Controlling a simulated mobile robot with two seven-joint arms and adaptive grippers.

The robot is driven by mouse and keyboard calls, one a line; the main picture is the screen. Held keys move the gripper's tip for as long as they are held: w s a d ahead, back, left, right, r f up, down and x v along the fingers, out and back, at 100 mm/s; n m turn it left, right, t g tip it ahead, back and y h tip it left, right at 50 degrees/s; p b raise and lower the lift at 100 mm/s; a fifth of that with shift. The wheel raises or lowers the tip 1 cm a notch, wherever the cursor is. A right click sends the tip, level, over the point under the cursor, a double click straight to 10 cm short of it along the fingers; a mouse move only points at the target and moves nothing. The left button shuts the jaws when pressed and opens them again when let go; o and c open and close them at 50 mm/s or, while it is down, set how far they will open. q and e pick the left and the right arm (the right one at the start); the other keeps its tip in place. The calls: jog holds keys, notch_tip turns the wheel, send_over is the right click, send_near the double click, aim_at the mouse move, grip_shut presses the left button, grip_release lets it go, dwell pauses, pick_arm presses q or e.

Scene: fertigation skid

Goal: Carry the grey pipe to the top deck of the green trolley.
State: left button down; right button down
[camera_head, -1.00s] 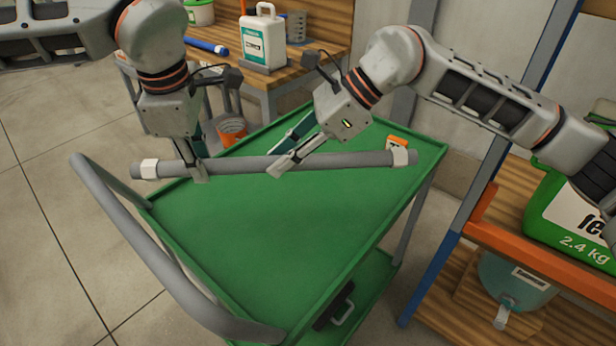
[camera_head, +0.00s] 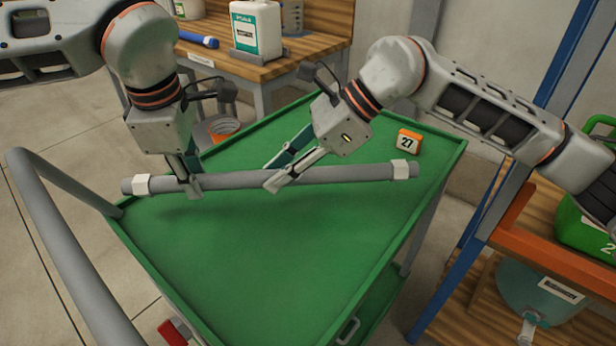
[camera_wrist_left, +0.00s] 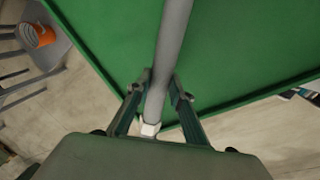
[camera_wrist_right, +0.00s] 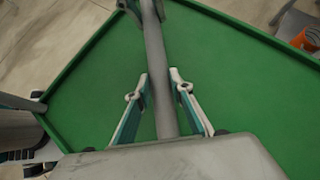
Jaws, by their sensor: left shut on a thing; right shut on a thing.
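The grey pipe (camera_head: 240,180) with white end collars lies level across the head view, over the top deck of the green trolley (camera_head: 250,255). My left gripper (camera_head: 192,186) is shut on the pipe near its left end. My right gripper (camera_head: 278,181) is shut on it near the middle. The left wrist view shows the pipe (camera_wrist_left: 172,50) between the left fingers, with a white collar close by. The right wrist view shows the pipe (camera_wrist_right: 157,70) between the right fingers. A faint shadow lies on the deck below; I cannot tell whether the pipe touches the deck.
An orange block marked 27 (camera_head: 408,142) stands on the deck's far right corner. The trolley's grey handle (camera_head: 65,240) is at left. A wooden workbench (camera_head: 300,50) with a white jug (camera_head: 256,30) is behind. A blue-posted shelf (camera_head: 480,240) stands at right. The deck's front is clear.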

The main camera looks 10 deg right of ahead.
aim_at(205, 209)
pick_arm(q)
jog(key=shift+w+f, duration=0.1)
jog(key=shift+w, duration=0.05)
pick_arm(e)
jog(key=shift+w, duration=0.15)
dwell(0.4)
